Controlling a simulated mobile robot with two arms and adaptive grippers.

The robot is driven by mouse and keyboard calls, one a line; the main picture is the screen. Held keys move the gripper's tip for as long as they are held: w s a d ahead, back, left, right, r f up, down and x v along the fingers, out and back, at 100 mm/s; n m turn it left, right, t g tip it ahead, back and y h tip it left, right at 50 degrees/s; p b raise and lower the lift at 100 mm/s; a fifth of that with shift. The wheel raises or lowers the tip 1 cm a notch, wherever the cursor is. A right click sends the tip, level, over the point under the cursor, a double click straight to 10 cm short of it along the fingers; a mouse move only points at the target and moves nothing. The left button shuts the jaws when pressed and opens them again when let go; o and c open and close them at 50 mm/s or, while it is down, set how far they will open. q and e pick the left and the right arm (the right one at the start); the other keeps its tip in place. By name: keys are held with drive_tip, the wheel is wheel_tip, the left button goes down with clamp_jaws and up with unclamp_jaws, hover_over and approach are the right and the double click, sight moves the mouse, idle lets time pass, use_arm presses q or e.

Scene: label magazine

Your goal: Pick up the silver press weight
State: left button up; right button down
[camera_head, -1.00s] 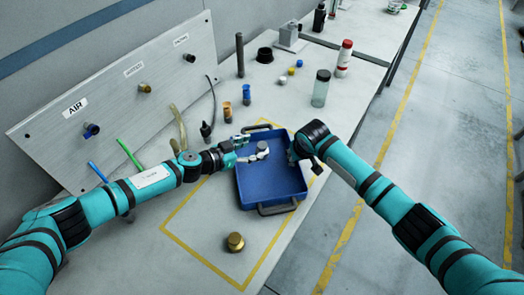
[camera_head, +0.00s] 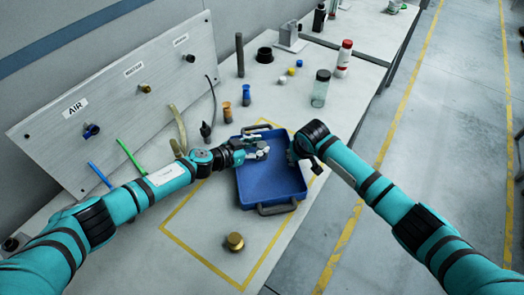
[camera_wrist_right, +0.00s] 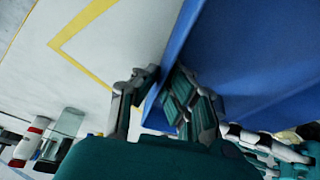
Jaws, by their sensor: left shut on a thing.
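The silver press weight (camera_head: 263,145) is a small grey metal piece at the far end of the blue tray (camera_head: 272,188), partly hidden by fingers. My left gripper (camera_head: 262,151) is shut on it. I cannot tell whether the weight touches the tray floor. My right gripper (camera_head: 303,155) is at the tray's right wall. In the right wrist view its two fingers (camera_wrist_right: 160,95) are on either side of the blue tray wall (camera_wrist_right: 178,45) and look closed on it.
A brass weight (camera_head: 235,242) stands on the table in front of the tray. Behind are orange (camera_head: 227,111) and blue (camera_head: 246,95) fittings, a clear jar (camera_head: 320,90) and a red-capped white bottle (camera_head: 344,58). A panel with hoses stands at the left.

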sight(258, 147)
use_arm(q)
clamp_jaws()
wheel_tip(258, 147, up, 10)
idle(0.5)
use_arm(e)
drive_tip(key=c, duration=1.4)
unclamp_jaws()
drive_tip(key=shift+r, duration=0.1)
drive_tip(key=v, duration=1.1)
drive_tip(key=shift+s+r, duration=0.25)
drive_tip(key=shift+r, duration=0.05)
